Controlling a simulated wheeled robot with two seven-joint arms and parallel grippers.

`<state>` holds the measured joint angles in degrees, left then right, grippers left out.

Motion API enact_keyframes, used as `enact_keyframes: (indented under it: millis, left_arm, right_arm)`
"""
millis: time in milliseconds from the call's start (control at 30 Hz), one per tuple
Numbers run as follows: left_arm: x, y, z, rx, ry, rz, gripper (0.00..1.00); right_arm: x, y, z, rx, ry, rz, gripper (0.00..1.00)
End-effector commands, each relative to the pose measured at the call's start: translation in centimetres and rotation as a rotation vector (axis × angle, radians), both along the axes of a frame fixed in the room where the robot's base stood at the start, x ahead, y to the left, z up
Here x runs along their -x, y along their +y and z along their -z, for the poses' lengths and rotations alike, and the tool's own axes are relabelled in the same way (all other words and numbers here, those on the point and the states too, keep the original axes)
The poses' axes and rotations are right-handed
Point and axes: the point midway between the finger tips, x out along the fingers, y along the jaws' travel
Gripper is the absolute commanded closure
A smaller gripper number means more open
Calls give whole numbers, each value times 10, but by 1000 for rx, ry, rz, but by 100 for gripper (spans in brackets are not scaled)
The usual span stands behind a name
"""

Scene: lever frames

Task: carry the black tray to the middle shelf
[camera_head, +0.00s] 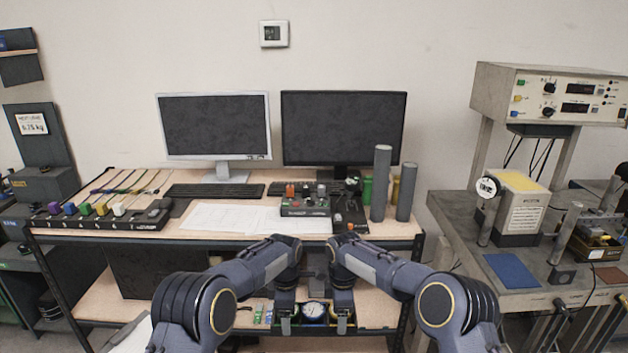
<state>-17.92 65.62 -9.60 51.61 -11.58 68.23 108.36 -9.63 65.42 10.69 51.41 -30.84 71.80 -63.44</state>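A small black tray (314,322) shows low in the middle of the head view, at the front of the shelf under the desktop. It holds a round white-faced gauge (314,311) and small blue and green parts. My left gripper (285,324) is at the tray's left end and my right gripper (343,324) is at its right end, both pointing down. Their fingers overlap the tray's ends, and whether they are closed on it is too small to tell. Whether the tray rests on the shelf or hangs just above it is also unclear.
The wooden shelf (375,305) below the desktop has bare room right of the tray. The desktop (175,233) above holds two monitors, keyboards, papers, a lever strip (100,219), a control box (305,206) and grey cylinders (381,185). A machine bench (450,220) stands right.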

Motion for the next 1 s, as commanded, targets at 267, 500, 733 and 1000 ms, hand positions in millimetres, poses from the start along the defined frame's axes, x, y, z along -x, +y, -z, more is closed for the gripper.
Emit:
enact_keyframes:
  millis: [267,500,733,1000]
  left_arm:
    - [-25,-1,-16,2,-4,-2,54]
    - [-40,-1,-26,2,-3,-1,54]
    - [-49,-1,-32,3,-3,-1,54]
    - [-52,-1,-36,4,-2,0,54]
  right_arm:
    - [-24,2,-16,-4,-2,0,54]
    - [-39,2,-26,-3,-2,0,54]
    - [-48,2,-32,-3,-1,-1,54]
    - [-51,2,-35,-3,0,-2,54]
